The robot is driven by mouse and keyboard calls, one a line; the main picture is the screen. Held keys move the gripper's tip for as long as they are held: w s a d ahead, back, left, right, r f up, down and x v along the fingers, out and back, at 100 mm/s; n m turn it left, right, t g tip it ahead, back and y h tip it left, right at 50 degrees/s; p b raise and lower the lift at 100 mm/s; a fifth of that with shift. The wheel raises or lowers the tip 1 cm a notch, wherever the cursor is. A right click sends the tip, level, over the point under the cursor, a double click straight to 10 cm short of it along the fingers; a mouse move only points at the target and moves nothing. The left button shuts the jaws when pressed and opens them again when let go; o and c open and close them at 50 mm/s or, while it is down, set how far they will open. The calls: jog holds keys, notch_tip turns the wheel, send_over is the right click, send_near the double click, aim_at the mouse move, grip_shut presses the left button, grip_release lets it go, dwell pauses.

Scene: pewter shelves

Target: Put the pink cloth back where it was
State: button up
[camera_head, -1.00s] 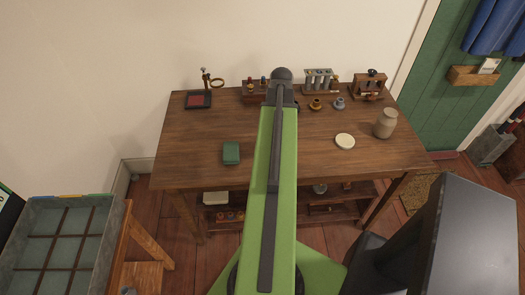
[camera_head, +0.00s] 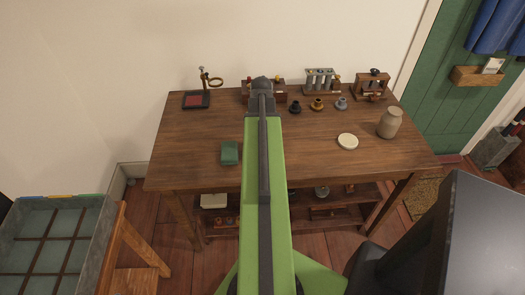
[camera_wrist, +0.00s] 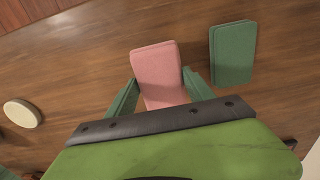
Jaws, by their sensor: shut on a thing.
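The pink cloth (camera_wrist: 158,72) is a folded pad between the two green fingers of my gripper (camera_wrist: 162,88) in the wrist view. My gripper is shut on it, and its far part sticks out beyond the fingers. A folded green cloth (camera_wrist: 232,53) lies on the wooden table beside it, a small gap apart; it also shows in the head view (camera_head: 230,153), left of my arm. In the head view my arm hides the gripper and the pink cloth. I cannot tell whether the pink cloth touches the table.
On the table (camera_head: 190,140) stand a beige jar (camera_head: 390,123), a pale round disc (camera_head: 347,141), several small pots, racks at the back and a stand with a ring (camera_head: 205,78). A divided crate (camera_head: 50,240) is at the lower left.

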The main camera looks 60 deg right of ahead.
notch_tip(320, 180, down, 4)
jog(key=b, duration=0.4)
jog(key=shift+f, duration=0.15)
jog(key=shift+r, duration=0.25)
jog(key=shift+f, duration=0.1)
jog(key=o, duration=0.9)
jog(key=shift+f, duration=0.15)
jog(key=shift+c, duration=0.2)
jog(key=o, duration=0.5)
jog(key=shift+c, duration=0.2)
jog(key=shift+r, duration=0.2)
notch_tip(320, 180, up, 12)
jog(key=p, duration=1.2)
jog(key=shift+r, duration=0.15)
